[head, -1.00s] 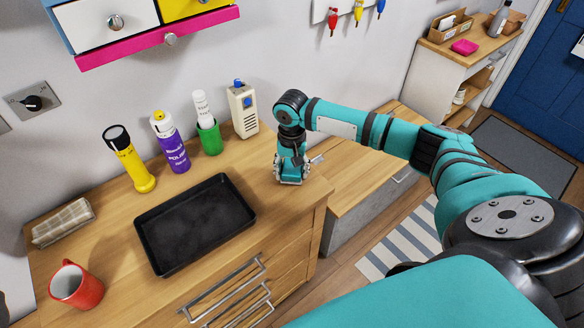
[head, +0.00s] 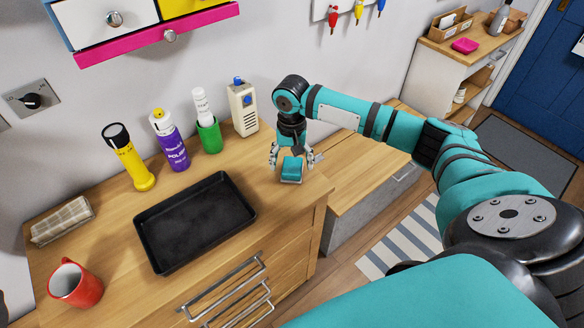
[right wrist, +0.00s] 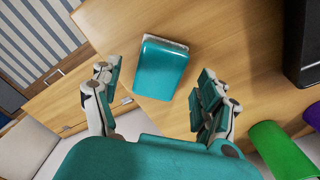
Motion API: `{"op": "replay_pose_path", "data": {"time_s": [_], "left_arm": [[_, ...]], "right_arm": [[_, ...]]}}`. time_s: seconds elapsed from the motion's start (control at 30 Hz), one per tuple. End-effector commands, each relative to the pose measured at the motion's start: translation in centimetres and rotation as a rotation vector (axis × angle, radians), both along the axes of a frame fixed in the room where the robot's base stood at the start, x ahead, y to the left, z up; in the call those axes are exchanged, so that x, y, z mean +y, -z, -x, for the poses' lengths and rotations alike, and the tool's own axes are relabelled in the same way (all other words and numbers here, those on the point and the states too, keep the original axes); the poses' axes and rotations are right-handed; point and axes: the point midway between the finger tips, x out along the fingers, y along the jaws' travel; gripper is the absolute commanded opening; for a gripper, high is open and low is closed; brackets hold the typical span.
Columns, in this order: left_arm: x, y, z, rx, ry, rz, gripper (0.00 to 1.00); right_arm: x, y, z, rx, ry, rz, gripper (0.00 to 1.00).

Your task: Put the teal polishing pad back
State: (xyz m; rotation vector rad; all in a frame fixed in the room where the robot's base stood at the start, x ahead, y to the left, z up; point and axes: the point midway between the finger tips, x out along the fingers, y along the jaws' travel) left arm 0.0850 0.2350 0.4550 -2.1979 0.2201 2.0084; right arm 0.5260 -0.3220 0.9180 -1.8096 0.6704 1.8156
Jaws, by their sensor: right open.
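The teal polishing pad (head: 291,169) lies on the wooden dresser top near its right end, with a paler layer showing at its edge. It also shows in the right wrist view (right wrist: 160,72), flat on the wood. My right gripper (head: 292,158) is open above the pad, one finger on each side of it. In the right wrist view, clear gaps show between the pad and both fingers of the gripper (right wrist: 157,80). My left gripper is not in view.
A black tray (head: 195,222) lies left of the pad. Behind stand a yellow flashlight (head: 130,160), a purple polish bottle (head: 172,147), a green cup (head: 209,136) and a cream device (head: 242,108). A red mug (head: 76,287) and folded cloth (head: 62,220) are at left.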

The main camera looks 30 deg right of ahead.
Motion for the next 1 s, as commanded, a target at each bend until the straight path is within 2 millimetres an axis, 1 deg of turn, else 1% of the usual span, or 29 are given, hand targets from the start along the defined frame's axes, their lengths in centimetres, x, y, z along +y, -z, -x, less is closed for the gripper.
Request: {"op": "replay_pose_path", "data": {"time_s": [0.03, 0.2, 0.3, 0.4, 0.5, 0.6, 1.0], "left_arm": [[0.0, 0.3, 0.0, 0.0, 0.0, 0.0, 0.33], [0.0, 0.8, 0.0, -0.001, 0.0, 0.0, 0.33], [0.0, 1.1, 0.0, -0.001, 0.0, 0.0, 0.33], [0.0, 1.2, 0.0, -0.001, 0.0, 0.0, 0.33], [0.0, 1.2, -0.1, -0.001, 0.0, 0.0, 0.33], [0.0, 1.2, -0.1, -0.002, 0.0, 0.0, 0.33], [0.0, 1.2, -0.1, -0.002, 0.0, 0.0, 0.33]], "right_arm": [[0.0, -1.1, -0.2, -0.006, 0.0, 0.0, 0.77], [0.0, -4.8, -0.2, -0.006, 0.0, 0.0, 0.77], [0.0, -6.6, -0.1, -0.005, 0.001, 0.0, 0.77], [0.0, -7.9, -0.1, -0.003, 0.001, 0.0, 0.77], [0.0, -8.7, -0.1, -0.003, 0.001, 0.0, 0.77], [0.0, -9.0, -0.1, -0.001, 0.001, 0.0, 0.77], [0.0, -9.0, -0.1, -0.001, 0.001, 0.0, 0.77]]}}
